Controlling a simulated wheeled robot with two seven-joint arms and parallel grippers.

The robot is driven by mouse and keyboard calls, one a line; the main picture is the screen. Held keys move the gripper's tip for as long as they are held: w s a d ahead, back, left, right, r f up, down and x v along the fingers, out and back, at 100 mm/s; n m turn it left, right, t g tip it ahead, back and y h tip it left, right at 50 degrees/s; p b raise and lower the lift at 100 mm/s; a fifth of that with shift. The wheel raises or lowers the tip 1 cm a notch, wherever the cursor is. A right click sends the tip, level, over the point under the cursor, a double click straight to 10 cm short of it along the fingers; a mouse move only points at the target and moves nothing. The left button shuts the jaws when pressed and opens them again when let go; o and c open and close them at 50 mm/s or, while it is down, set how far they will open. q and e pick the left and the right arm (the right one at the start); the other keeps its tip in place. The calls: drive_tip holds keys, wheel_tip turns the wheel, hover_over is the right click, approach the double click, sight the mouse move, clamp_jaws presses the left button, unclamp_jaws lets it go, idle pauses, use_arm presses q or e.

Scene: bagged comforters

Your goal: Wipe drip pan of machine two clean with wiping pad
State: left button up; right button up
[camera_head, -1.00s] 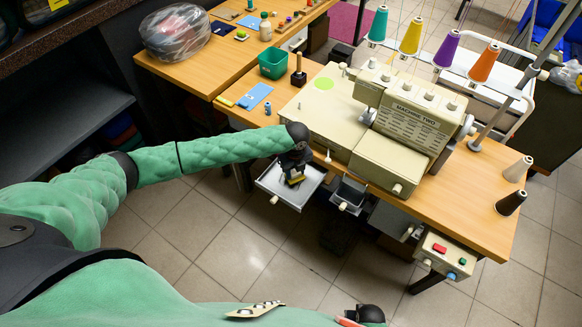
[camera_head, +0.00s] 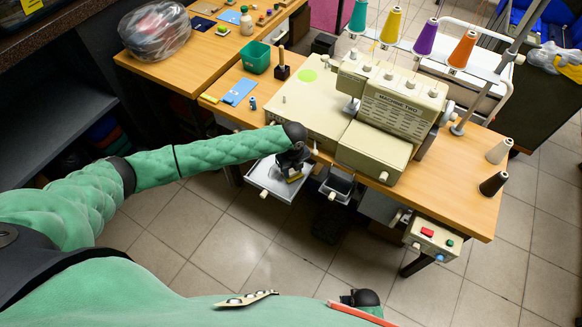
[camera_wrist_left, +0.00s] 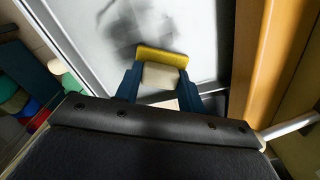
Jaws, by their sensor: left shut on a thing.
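Machine two (camera_head: 398,108) is a cream sewing machine on a wooden table. Its drip pan (camera_head: 262,172) is a light grey tray sticking out below the table's front edge. My left gripper (camera_head: 292,174) is over the right part of the pan, pointing down, shut on the wiping pad. In the left wrist view, the wiping pad (camera_wrist_left: 162,57) is yellow with a cream block behind it, between the blue fingers. A dark smudge (camera_wrist_left: 124,30) marks the pan floor just beyond the pad. Whether the pad touches the floor is unclear.
A smaller dark-grey bin (camera_head: 338,184) hangs right of the pan. A control box (camera_head: 434,237) with buttons is further right. Tiled floor in front is clear.

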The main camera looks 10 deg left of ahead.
use_arm(q)
drive_tip(key=shift+s+p, duration=0.5)
drive_tip(key=shift+s, duration=0.45)
drive_tip(key=shift+w+a+p, duration=0.2)
drive_tip(key=shift+w+a, duration=0.15)
drive_tip(key=shift+a, duration=0.45)
drive_tip(key=shift+w+a+p, duration=0.15)
drive_tip(key=shift+w+a, duration=0.15)
drive_tip(key=shift+a, duration=0.5)
drive_tip(key=shift+a, duration=0.1)
drive_tip(key=shift+w+a, duration=0.15)
drive_tip(key=shift+a, duration=0.05)
drive_tip(key=shift+w+a+f, duration=0.1)
drive_tip(key=shift+w+a, duration=0.1)
drive_tip(key=shift+a, duration=0.4)
drive_tip(key=shift+w+a, duration=0.2)
drive_tip(key=shift+a, duration=0.4)
drive_tip(key=shift+a, duration=0.1)
drive_tip(key=shift+w+a+p, duration=0.15)
drive_tip(key=shift+w+a, duration=0.1)
drive_tip(key=shift+a, duration=0.45)
drive_tip(key=shift+w+a+p, duration=0.15)
drive_tip(key=shift+w+a, duration=0.1)
drive_tip(key=shift+a, duration=0.45)
